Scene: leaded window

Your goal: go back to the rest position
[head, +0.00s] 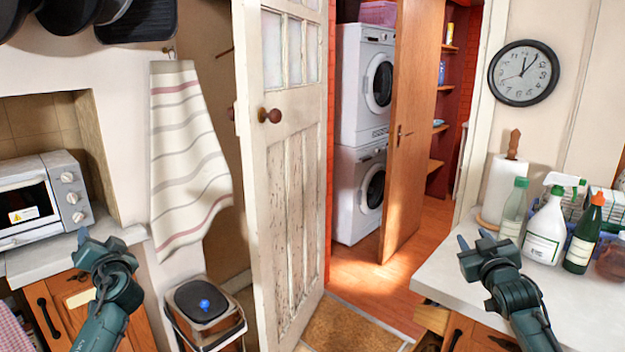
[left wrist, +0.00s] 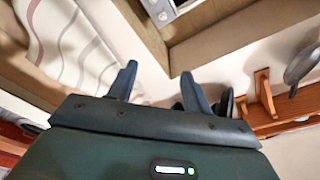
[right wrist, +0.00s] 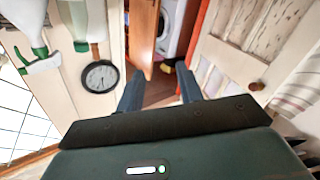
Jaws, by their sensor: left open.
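My left gripper (head: 82,238) is raised in front of the toaster oven and the left counter in the head view. Its two fingers stand apart with nothing between them in the left wrist view (left wrist: 158,82). My right gripper (head: 472,240) is over the near left edge of the right counter. Its fingers are also apart and empty in the right wrist view (right wrist: 160,88). Neither gripper visibly touches anything.
A white toaster oven (head: 40,198) stands at left. A lidded bin (head: 203,300) is on the floor by the open panelled door (head: 290,170). Several bottles, including a white spray bottle (head: 545,232), stand on the right counter (head: 450,272).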

